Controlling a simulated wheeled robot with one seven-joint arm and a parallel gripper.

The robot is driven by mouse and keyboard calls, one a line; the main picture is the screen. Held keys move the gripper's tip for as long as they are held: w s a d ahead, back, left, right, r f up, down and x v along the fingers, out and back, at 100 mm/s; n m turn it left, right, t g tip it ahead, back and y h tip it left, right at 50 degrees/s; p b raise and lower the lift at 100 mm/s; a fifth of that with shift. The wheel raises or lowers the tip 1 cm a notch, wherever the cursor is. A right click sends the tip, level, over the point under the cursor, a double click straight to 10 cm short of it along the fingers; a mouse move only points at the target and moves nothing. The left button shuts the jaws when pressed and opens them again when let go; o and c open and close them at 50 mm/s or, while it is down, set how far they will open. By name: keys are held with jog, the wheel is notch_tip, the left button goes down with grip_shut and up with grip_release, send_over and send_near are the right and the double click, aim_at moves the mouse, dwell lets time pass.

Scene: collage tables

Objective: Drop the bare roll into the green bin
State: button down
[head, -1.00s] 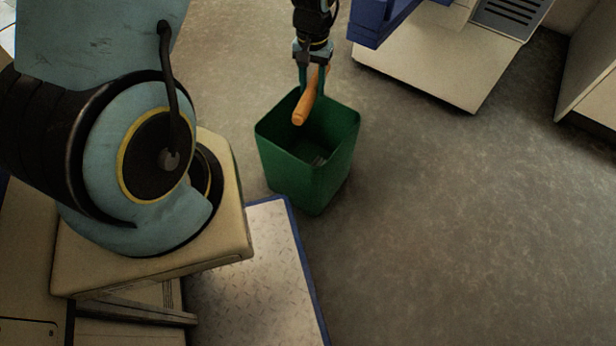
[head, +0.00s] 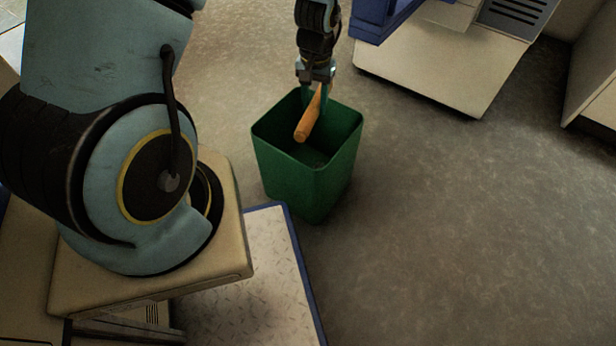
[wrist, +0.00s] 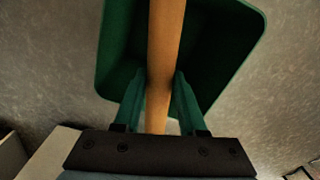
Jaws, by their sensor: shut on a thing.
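The bare roll (head: 307,121) is a plain orange-brown tube. My gripper (head: 316,92) is shut on it and holds it tilted, its lower end within the mouth of the green bin (head: 300,175). The bin stands open on the floor. In the wrist view the roll (wrist: 165,60) runs up the middle between the green fingers of my gripper (wrist: 160,88), with the bin (wrist: 232,45) behind it. The bin's bottom is partly hidden by the roll and the near wall.
A cream unit with a blue piece (head: 375,20) stands at the upper right, close to my gripper. A blue-edged metal plate (head: 245,265) lies in front of the bin at the lower left. The floor (head: 460,230) right of the bin is clear.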

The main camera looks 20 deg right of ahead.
jog(key=shift+c, duration=2)
grip_release()
notch_tip(320, 180, up, 11)
jog(key=p, duration=0.3)
jog(key=shift+f, duration=0.1)
